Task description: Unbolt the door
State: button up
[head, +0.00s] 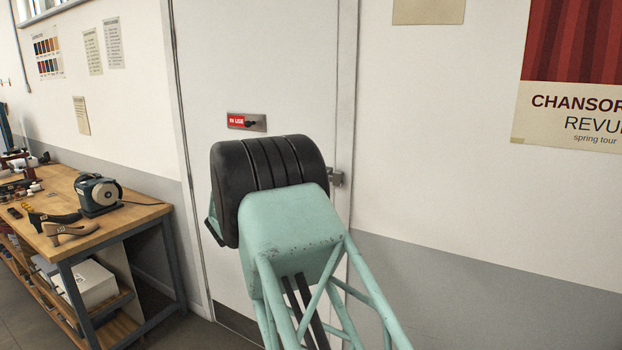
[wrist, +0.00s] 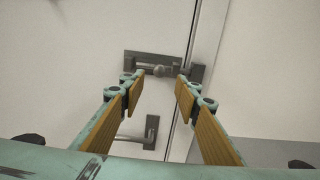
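The white door (head: 205,60) is closed in its frame. In the wrist view a dark metal slide bolt (wrist: 150,58) lies across the door near its edge, with a small round knob (wrist: 159,71) on its bar. A keeper (wrist: 197,73) sits across the door gap; in the head view it shows just right of my wrist (head: 336,179). The bar appears to reach toward the keeper. My gripper (wrist: 157,82) is open and empty, its wood-padded fingers on either side of the knob in the picture. I cannot tell the remaining distance. My arm hides the bolt in the head view.
A lever handle (wrist: 151,130) is on the door below the bolt. A red "IN USE" indicator plate (head: 246,122) is above my wrist. A workbench (head: 140,215) with shoes and a grinder (head: 97,196) stands at the left. The wall on the right is clear below the poster (head: 570,80).

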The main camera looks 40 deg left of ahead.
jog(key=shift+w+a, duration=0.35)
jog(key=shift+w, duration=1.6)
jog(key=shift+w+a, duration=0.4)
jog(key=shift+w, duration=1.55)
jog(key=shift+w+a, duration=0.35)
jog(key=shift+w, duration=1.6)
grip_shut()
